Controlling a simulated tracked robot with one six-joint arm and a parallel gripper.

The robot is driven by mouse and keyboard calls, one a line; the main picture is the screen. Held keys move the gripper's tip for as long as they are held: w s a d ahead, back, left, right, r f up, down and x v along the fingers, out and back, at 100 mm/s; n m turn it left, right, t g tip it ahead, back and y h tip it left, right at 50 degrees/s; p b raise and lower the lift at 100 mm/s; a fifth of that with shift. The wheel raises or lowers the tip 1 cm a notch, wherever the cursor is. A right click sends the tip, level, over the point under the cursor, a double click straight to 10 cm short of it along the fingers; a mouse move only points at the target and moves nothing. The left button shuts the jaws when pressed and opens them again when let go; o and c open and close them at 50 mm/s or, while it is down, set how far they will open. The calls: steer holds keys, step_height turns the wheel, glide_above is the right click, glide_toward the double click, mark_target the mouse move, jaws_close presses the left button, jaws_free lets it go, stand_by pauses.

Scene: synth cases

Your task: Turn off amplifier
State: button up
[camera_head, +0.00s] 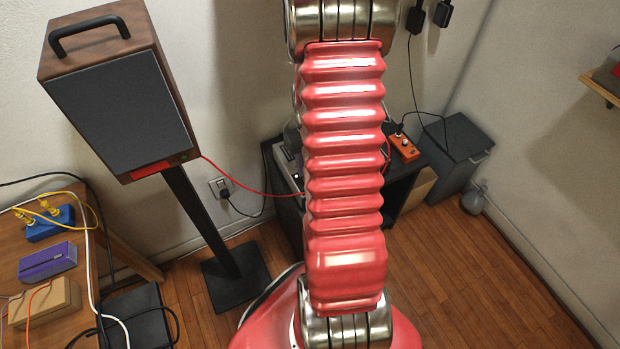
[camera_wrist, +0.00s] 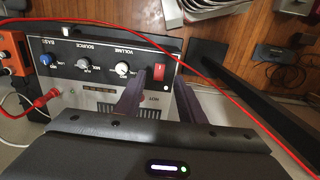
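The amplifier (camera_wrist: 105,82) fills the left half of the wrist view, upside down there. Its black front panel has several knobs, labelled BASS, SOURCE and VOLUME, and a red power switch (camera_wrist: 160,73) with a small lit indicator beside it. My gripper (camera_wrist: 158,82) is open and empty. Its two purple-grey fingers point at the panel, with the switch just beyond and between their tips in the picture. I cannot tell whether a finger touches it. In the head view my red arm hides my gripper and most of the amplifier.
A red cable (camera_wrist: 215,83) crosses close by the fingers. A speaker (camera_head: 120,95) stands at left on a black stand (camera_head: 205,225). An orange box (camera_head: 404,147) sits on the dark table, right of my arm. A wooden table (camera_head: 95,225) at left holds several boxes.

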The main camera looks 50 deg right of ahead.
steer(key=shift+f, duration=3.65)
jaws_close()
